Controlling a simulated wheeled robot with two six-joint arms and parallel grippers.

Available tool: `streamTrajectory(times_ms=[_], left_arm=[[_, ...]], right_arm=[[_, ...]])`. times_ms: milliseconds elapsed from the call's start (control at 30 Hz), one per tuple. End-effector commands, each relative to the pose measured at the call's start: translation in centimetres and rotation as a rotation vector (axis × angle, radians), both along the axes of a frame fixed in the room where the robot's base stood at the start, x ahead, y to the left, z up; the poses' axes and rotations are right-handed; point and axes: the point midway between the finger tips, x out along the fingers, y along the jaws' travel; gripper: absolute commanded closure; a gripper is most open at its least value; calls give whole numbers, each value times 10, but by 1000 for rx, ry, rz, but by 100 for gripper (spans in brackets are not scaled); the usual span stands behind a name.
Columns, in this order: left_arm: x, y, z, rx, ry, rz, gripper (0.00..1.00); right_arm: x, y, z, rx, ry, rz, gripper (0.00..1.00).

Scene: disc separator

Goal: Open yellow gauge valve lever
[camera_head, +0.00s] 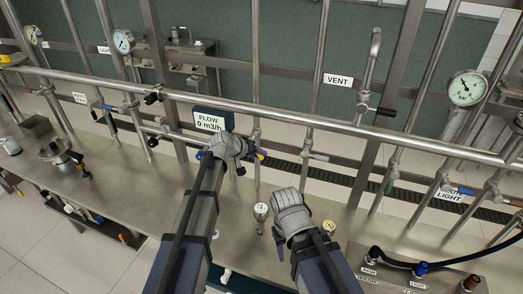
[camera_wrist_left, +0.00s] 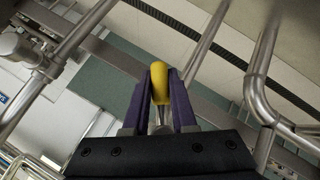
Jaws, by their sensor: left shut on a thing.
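The yellow valve lever (camera_head: 261,154) shows only as a small tip beside my left gripper (camera_head: 249,155) at the pipework. In the left wrist view, the yellow lever (camera_wrist_left: 178,84) stands between the two purple fingers of my left gripper (camera_wrist_left: 169,92), which is shut on it. The valve body behind the lever is mostly hidden. My right gripper (camera_head: 281,250) is lower and to the right, over the metal bench. Its fingers are mostly hidden by its own wrist, so its opening cannot be told.
A long horizontal pipe (camera_head: 290,116) crosses above the bench (camera_head: 120,185). Two small gauges (camera_head: 261,210) (camera_head: 329,227) stand near my right wrist. A control box (camera_head: 400,262) is at the lower right.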

Motion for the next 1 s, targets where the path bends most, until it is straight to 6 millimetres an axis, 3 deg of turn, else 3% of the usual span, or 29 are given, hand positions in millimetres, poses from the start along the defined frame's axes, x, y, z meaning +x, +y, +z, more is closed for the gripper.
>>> streamTrajectory(times_ms=[500, 1000], left_arm=[[5, 20, -11, 406, -126, -3, 100], [8, 31, -11, 563, -173, -2, 100]], right_arm=[[0, 0, 2, 0, 0, 0, 50], [0, 0, 0, 0, 0, 0, 50]])
